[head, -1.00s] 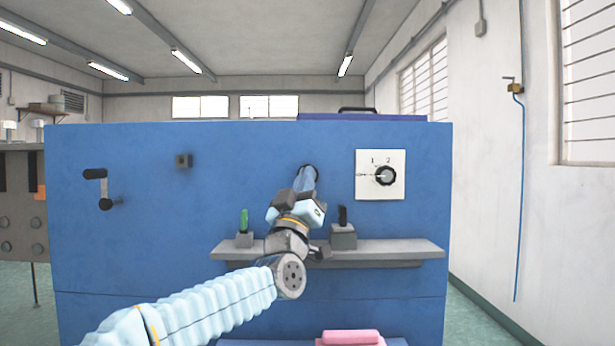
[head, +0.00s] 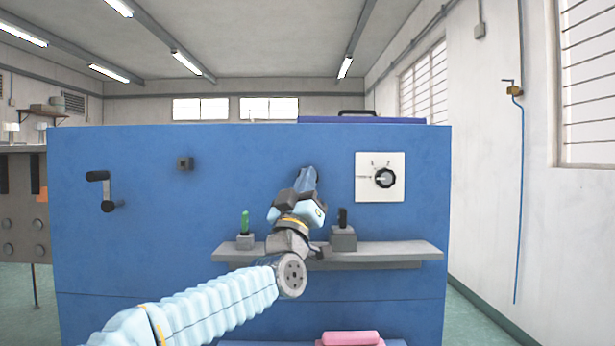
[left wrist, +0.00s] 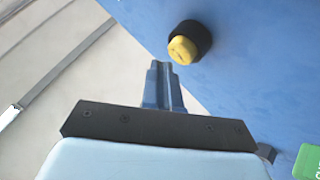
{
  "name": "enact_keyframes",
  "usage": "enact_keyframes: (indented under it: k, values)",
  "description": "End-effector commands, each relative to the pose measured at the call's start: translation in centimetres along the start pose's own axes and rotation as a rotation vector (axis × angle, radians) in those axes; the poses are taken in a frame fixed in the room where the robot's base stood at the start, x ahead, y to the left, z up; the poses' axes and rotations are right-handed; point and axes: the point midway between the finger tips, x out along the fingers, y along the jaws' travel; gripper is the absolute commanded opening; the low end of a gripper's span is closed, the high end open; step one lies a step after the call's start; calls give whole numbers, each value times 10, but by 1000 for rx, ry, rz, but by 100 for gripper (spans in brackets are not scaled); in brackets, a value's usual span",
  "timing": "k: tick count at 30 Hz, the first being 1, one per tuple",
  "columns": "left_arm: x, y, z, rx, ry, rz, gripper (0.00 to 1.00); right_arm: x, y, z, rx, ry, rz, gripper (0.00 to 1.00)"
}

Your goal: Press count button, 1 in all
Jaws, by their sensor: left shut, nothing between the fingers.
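A round yellow button (left wrist: 183,49) in a black collar stands out from the blue panel in the left wrist view; no label on it can be read, so I cannot confirm it is the count button. In the head view it is hidden behind my left gripper (head: 309,173). My left gripper is shut and empty, its blue fingers pointing at the panel. In the left wrist view the fingertips (left wrist: 161,69) lie just below and left of the button in the picture, seemingly apart from it. My right gripper is not in view.
The blue panel (head: 130,235) carries a dial plate (head: 364,193), a black crank (head: 107,190) and a small dark square knob (head: 185,163). A grey shelf (head: 400,249) below bears a green lever (head: 245,221) and a black lever (head: 343,217). A pink roll (head: 350,338) lies lower.

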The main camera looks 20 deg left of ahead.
Motion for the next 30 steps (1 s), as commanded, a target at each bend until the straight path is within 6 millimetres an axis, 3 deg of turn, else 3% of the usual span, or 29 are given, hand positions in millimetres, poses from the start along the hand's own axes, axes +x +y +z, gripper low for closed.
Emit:
enact_keyframes:
  k: [1,30]
  values:
    - [2,-10,0,22,9,-13,0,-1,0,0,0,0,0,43]
    - [8,-14,5,23,7,-14,0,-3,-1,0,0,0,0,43]
